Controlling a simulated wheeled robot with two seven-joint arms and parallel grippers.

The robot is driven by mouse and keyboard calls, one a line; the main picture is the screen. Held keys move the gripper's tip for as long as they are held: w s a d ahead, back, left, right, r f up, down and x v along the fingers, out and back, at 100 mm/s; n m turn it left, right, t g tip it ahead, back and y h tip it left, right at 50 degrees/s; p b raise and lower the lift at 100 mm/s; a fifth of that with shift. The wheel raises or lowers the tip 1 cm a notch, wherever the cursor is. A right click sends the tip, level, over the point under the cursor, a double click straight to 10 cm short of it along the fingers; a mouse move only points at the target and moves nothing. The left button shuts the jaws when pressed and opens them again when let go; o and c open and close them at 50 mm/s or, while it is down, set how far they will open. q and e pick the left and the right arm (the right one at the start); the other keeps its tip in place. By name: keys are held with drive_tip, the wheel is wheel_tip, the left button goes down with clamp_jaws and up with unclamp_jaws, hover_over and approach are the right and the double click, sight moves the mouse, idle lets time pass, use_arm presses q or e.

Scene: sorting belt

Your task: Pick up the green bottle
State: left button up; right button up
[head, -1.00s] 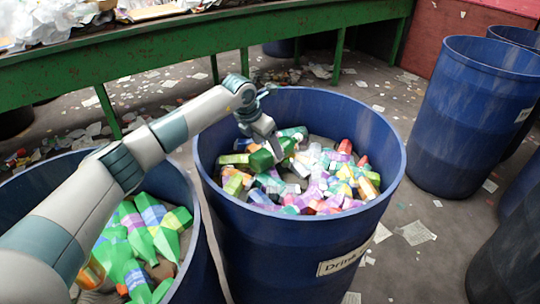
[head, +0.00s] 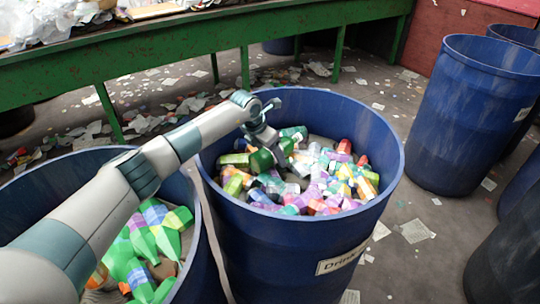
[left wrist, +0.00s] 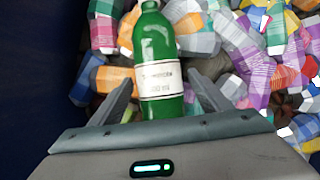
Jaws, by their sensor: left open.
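The green bottle (left wrist: 158,50) is dark green with a white label. It lies among other containers in the blue "Drink" bin and also shows in the head view (head: 261,161), partly covered by my gripper. My left gripper (head: 273,150) reaches down into this bin from the left. In the left wrist view my left gripper (left wrist: 161,82) is open, with one finger on each side of the bottle's labelled body. I cannot tell whether the fingers touch it. The bottle's lower end is hidden behind the gripper body. My right gripper is not in view.
The blue bin (head: 300,240) has a high rim around the arm and is part-filled with mixed containers. A second blue bin (head: 205,255) with green bottles stands at left under my arm. More blue bins (head: 465,120) stand at right. A green-framed belt (head: 190,55) runs behind.

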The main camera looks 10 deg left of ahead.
use_arm(q)
drive_tip(key=c, duration=1.1)
drive_tip(key=shift+r, duration=0.15)
